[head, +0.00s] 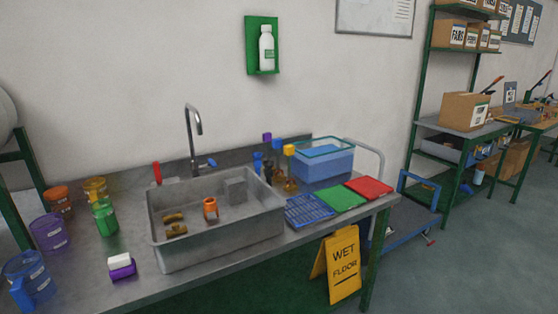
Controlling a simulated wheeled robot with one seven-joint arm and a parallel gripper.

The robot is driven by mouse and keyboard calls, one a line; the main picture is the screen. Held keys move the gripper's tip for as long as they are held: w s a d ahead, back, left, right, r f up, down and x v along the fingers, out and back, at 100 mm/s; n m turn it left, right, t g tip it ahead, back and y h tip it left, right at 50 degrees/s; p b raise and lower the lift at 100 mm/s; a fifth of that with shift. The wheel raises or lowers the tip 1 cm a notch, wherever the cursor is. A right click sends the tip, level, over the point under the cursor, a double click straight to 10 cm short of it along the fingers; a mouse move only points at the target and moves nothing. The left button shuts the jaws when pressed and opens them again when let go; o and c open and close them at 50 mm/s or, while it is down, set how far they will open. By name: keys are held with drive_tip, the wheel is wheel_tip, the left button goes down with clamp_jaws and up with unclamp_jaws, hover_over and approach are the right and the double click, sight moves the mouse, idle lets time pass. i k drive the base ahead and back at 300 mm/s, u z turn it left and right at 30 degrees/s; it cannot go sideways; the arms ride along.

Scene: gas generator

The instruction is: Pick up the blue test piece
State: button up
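Small fittings stand close together at the back of the steel bench, between the sink and the clear blue tank. One has a bright blue block on top (277,143). Two dark blue pieces, a left one (258,161) and a right one (268,172), stand just left of it. I cannot tell for sure which of these is the blue test piece. A yellow-topped brass fitting (289,150) stands to the right, and a purple block (267,137) shows behind. My gripper is not in view.
The sink (215,252) holds brass parts and an orange one. The blue tank (323,165) is right of the fittings; blue, green and red mats (368,187) lie along the front. A tall tap (195,120) rises behind the sink. A yellow floor sign (342,265) stands before the bench.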

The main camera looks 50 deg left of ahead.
sight(277, 143)
drive_tip(key=u, duration=0.25)
drive_tip(key=i, duration=1.2)
drive_tip(key=u, duration=0.8)
drive_tip(key=i, duration=1.1)
drive_tip(key=u, duration=1.2)
drive_tip(key=i, duration=0.8)
drive_tip(key=u, duration=0.55)
